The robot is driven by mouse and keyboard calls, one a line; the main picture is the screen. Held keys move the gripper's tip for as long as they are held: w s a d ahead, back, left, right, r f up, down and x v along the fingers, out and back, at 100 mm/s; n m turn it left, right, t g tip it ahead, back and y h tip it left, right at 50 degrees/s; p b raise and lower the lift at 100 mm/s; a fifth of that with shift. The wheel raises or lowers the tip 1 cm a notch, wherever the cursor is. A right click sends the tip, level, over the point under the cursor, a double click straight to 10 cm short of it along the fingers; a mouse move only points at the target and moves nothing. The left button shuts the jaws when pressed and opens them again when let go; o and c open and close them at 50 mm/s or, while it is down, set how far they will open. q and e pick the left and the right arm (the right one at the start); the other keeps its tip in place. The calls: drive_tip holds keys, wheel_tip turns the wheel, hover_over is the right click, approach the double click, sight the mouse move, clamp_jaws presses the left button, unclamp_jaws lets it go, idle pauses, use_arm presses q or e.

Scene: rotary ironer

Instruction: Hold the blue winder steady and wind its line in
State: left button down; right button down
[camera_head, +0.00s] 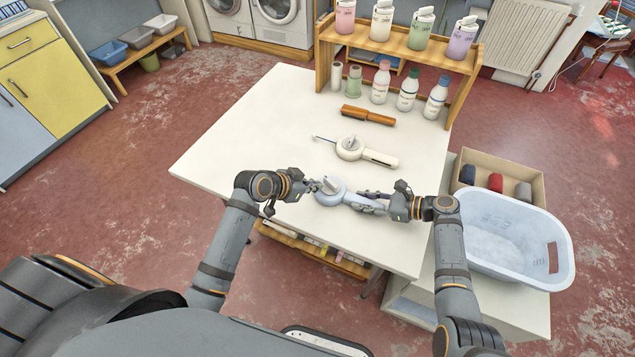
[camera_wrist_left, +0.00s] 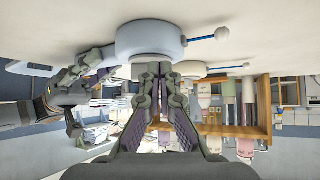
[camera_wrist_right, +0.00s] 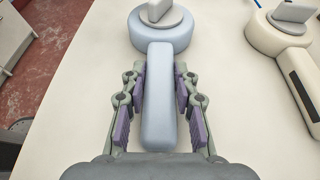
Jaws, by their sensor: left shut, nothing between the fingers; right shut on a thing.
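The blue winder (camera_head: 331,192) lies on the white table, its round drum to the left and its handle to the right. A grey crank knob (camera_wrist_right: 163,12) sits on the drum. My right gripper (camera_head: 371,196) is shut on the blue handle (camera_wrist_right: 158,105), one finger on each side. My left gripper (camera_head: 312,186) is shut and empty close to the drum and knob. In the left wrist view, which is upside down, its fingertips (camera_wrist_left: 152,70) cover part of the knob; contact cannot be told.
A cream winder (camera_head: 350,149) lies behind the blue one, with a brown-handled tool (camera_head: 367,115) beyond it. A wooden rack (camera_head: 400,42) with several bottles stands at the back. A laundry basket (camera_head: 560,262) is at the right. The table's left part is clear.

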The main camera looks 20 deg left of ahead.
sight(326, 176)
use_arm(q)
drive_tip(key=shift+w+d, duration=0.4)
drive_tip(key=shift+w, duration=0.15)
drive_tip(key=shift+w+a+m+g+h, duration=0.1)
drive_tip(key=shift+w+m+g+h, duration=0.1)
drive_tip(key=shift+m+g+h, duration=0.3)
drive_tip(key=shift+w+a+m+g+h, duration=0.1)
drive_tip(key=shift+w+m+g+h, duration=0.15)
drive_tip(key=shift+m, duration=0.45)
drive_tip(key=shift+w+a+m+h, duration=0.1)
drive_tip(key=shift+m+h, duration=0.15)
drive_tip(key=shift+m, duration=0.15)
drive_tip(key=shift+w+a+m+g+h, duration=0.1)
drive_tip(key=shift+w+m+g+h, duration=0.15)
drive_tip(key=shift+m+g, duration=0.3)
drive_tip(key=shift+w+m+g+h, duration=0.25)
drive_tip(key=shift+m+g, duration=0.15)
drive_tip(key=shift+m, duration=0.25)
drive_tip(key=m+g, duration=0.1)
drive_tip(key=w+m+g, duration=0.1)
drive_tip(key=m, duration=0.1)
drive_tip(key=m+g+h, duration=0.1)
drive_tip(key=m+g, duration=0.1)
drive_tip(key=shift+w, duration=0.3)
drive_tip(key=shift+w+d, duration=0.2)
drive_tip(key=shift+d, duration=0.05)
drive_tip(key=shift+w+d, duration=0.5)
drive_tip(key=shift+w, duration=0.15)
drive_tip(key=shift+s, duration=0.1)
